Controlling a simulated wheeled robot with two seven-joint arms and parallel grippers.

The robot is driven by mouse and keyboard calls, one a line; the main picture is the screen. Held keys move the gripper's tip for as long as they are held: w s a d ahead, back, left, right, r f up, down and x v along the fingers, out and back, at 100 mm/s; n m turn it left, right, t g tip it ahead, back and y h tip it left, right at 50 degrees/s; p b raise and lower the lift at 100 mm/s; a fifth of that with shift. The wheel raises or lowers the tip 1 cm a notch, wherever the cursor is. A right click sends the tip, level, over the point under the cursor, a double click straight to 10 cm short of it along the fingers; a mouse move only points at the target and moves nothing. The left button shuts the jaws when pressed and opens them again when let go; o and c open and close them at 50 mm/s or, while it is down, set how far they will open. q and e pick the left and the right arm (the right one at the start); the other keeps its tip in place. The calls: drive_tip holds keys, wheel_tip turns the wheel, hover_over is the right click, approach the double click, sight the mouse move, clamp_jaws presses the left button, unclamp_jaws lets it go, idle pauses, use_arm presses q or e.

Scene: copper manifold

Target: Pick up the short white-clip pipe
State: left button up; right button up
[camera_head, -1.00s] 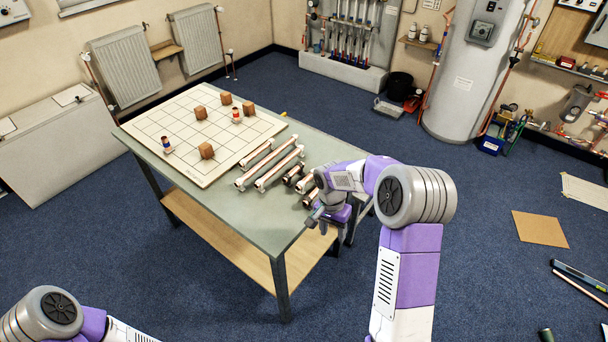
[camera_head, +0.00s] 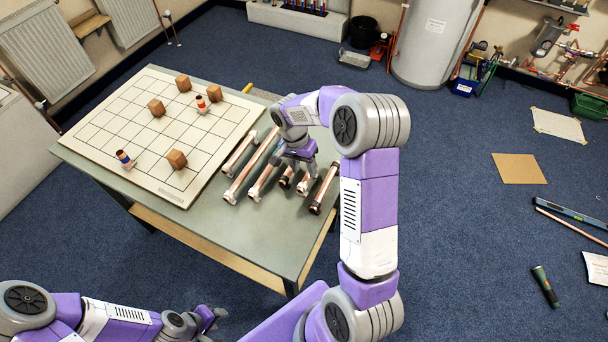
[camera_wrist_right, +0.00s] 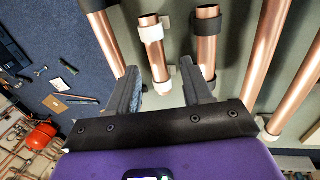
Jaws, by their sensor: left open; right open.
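The short white-clip pipe (camera_wrist_right: 153,50) is copper with a white clip near its upper end in the right wrist view. In the head view its white end (camera_head: 303,188) shows below my right gripper (camera_head: 299,163), which hides the rest. My right gripper is open above the short pipes. In the wrist view the pipe appears between its two fingers (camera_wrist_right: 160,72); I cannot tell whether they reach down beside it. A short black-clip pipe (camera_wrist_right: 207,42) lies just right of it there. My left gripper (camera_head: 213,316) is open and empty, low in the head view, away from the pipes.
Long white-clip pipes (camera_head: 238,181) lie to the left on the table (camera_head: 230,225). A longer black-clip pipe (camera_head: 325,187) lies to the right, near the table's edge. A white grid board (camera_head: 95,142) with brown blocks and two small figures fills the table's left side.

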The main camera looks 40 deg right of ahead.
sight(307, 175)
drive_tip(key=f, duration=0.1)
drive_tip(key=f+b, duration=0.1)
drive_tip(key=f, duration=0.1)
drive_tip(key=s+f, duration=0.1)
drive_tip(key=f, duration=0.1)
drive_tip(key=shift+d, duration=0.35)
clamp_jaws()
